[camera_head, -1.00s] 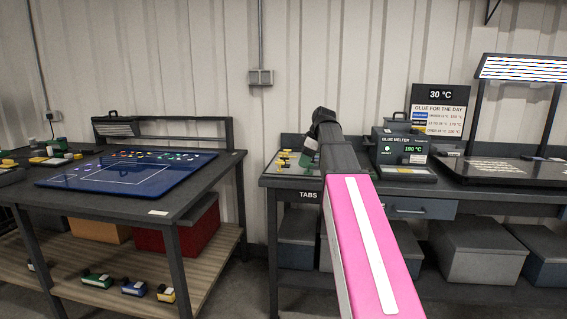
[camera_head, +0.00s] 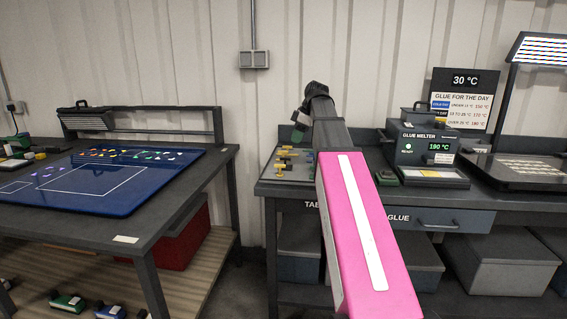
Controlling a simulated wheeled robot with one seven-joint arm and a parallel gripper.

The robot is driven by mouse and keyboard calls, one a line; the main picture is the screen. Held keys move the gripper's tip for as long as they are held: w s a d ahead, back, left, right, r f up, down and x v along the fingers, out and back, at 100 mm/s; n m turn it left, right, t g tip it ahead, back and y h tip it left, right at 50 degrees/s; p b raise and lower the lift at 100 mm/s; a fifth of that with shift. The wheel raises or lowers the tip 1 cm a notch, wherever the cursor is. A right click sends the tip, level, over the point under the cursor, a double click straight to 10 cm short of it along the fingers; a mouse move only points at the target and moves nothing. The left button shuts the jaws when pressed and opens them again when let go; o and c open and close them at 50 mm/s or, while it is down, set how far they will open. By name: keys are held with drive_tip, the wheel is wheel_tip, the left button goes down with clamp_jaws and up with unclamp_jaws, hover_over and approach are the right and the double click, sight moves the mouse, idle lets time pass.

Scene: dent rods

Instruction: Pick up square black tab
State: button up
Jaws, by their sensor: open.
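Several small tabs (camera_head: 285,160), some yellow and some dark, stand on a light mat (camera_head: 268,175) at the left end of the right-hand bench marked TABS. The square black tab cannot be singled out among them at this size. My gripper (camera_head: 298,130) hangs at the far end of my pink-and-black arm, above the back of the tabs area. It looks open and apart from the tabs. My arm hides the right part of the tabs area.
A glue melter (camera_head: 425,155) reading 190 °C stands on the right-hand bench (camera_head: 470,198), right of my arm. A blue panel (camera_head: 100,180) lies on the left table (camera_head: 150,222). A gap separates the table and bench.

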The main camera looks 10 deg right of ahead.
sight(285, 159)
drive_tip(key=x, duration=0.5)
drive_tip(key=shift+a+f, duration=0.1)
drive_tip(key=shift+a+x, duration=0.15)
drive_tip(key=shift+x, duration=1.2)
drive_tip(key=shift+a+x, duration=0.15)
drive_tip(key=shift+x, duration=1.15)
drive_tip(key=shift+s, duration=0.15)
clamp_jaws()
